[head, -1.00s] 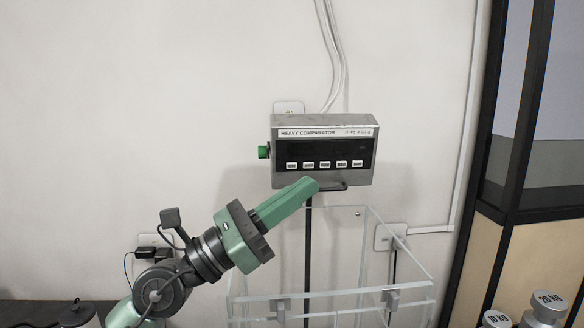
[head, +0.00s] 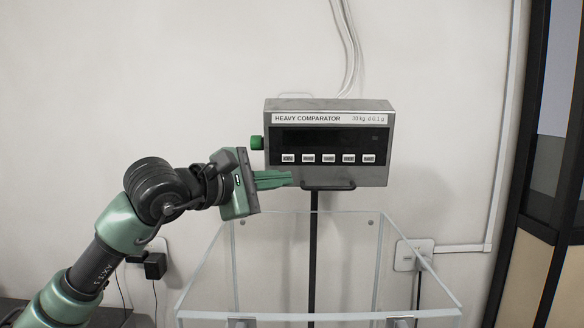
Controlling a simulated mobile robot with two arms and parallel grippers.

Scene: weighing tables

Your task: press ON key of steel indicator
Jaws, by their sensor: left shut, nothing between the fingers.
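The steel indicator (head: 328,143), labelled "HEAVY COMPARATOR", is a grey box on a dark post in the head view. Its display is dark. A row of several small white keys (head: 328,158) runs along the lower front panel; their lettering is too small to read surely. A green knob (head: 257,142) sticks out of its left side. My left gripper (head: 289,178) is shut and empty, its green fingers pointing right. The fingertips are just below the leftmost key, over the lower left of the indicator's face in the picture. Whether they touch it I cannot tell. My right gripper is not in view.
A clear glass enclosure (head: 447,303) stands below the indicator, open at the top. A bent dark handle or bracket (head: 328,188) sits under the indicator. A dark-framed cabinet (head: 507,235) is at the right.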

